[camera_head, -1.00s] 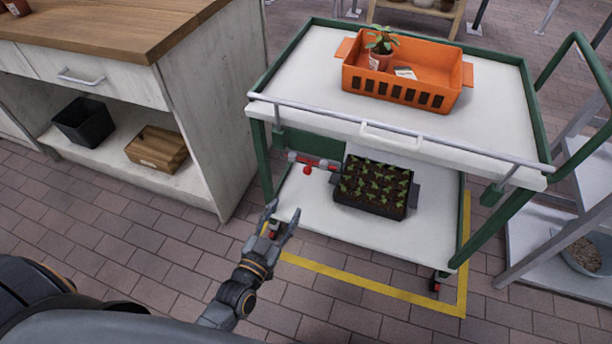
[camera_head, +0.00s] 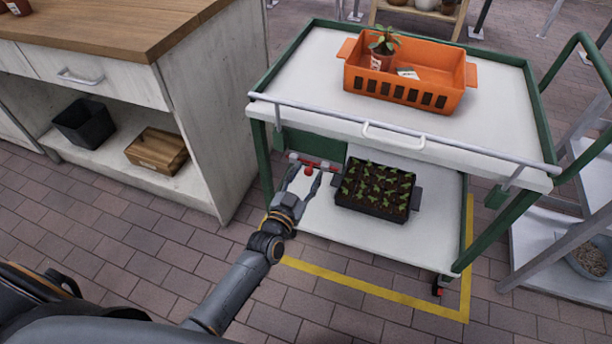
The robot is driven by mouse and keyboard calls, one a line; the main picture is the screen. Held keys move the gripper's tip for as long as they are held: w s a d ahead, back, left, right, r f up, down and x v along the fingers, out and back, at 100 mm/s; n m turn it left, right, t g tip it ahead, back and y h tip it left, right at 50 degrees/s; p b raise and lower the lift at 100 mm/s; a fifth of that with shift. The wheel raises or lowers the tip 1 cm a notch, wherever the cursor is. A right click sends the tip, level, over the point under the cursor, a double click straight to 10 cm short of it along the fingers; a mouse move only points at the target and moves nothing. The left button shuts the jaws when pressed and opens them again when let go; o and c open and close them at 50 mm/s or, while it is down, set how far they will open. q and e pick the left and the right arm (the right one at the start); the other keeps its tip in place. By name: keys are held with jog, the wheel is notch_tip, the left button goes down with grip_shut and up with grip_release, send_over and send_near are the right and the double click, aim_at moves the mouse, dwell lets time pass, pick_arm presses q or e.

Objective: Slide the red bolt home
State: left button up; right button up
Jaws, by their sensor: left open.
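The red bolt (camera_head: 323,165) lies across silver brackets on the left side of the cart, just above its lower shelf. A round red knob (camera_head: 309,170) sticks out from it. My left gripper (camera_head: 302,180) is open in front of the bolt, with the knob showing between its two fingertips. I cannot tell whether the fingers touch the knob. Part of the bolt's left end is behind a finger. My right gripper is not in view.
The green and white cart (camera_head: 410,238) carries a black seedling tray (camera_head: 372,212) on its lower shelf, right of the gripper. An orange crate (camera_head: 400,98) stands on top. A wooden-topped cabinet (camera_head: 215,110) stands left. Yellow tape (camera_head: 350,285) marks the floor.

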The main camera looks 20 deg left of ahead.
pick_arm(q)
grip_shut()
jog(key=a, duration=0.4)
jog(key=shift+w, duration=0.1)
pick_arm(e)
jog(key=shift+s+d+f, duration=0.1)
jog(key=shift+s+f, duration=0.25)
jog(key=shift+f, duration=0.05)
pick_arm(q)
grip_release()
jog(key=s+a, duration=0.1)
jog(key=s, duration=1.1)
jog(key=shift+a, duration=0.15)
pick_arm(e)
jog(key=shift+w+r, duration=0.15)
